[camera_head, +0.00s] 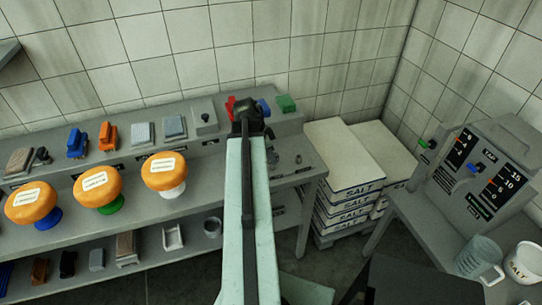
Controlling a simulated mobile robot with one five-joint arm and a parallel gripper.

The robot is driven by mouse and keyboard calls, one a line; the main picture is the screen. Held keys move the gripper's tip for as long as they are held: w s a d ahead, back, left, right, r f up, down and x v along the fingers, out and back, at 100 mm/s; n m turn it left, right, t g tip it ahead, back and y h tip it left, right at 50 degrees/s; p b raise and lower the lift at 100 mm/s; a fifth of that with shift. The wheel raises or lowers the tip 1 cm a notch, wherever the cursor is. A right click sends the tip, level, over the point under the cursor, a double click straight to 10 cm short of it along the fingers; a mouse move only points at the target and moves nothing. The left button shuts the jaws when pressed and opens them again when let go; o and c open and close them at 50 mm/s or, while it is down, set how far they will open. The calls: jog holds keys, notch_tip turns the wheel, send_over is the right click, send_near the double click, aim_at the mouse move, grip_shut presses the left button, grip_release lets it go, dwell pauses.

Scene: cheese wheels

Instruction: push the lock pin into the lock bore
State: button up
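My arm reaches away from me to the back shelf of the grey bench. My gripper (248,112) is at its far end, dark and seen from behind, so its fingers and anything between them are hidden. A red piece (230,106) shows just left of it, a blue piece (264,107) just right, and a green piece (286,103) farther right on the shelf. I cannot tell whether any of these is the lock pin. I cannot make out the lock bore. A small grey block with a dark knob or hole (205,117) stands left of the gripper.
Three orange cheese wheels (164,171) sit on coloured stands along the bench (205,200). Brushes and blocks line the back shelf. Stacked salt sacks (345,165) stand right of the bench. A gauge machine (480,180), a clear jug (480,258) and a salt tub (524,262) are at right.

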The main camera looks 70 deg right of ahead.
jog(key=o, duration=0.5)
jog(key=p+v, duration=0.7)
jog(key=shift+r, duration=0.35)
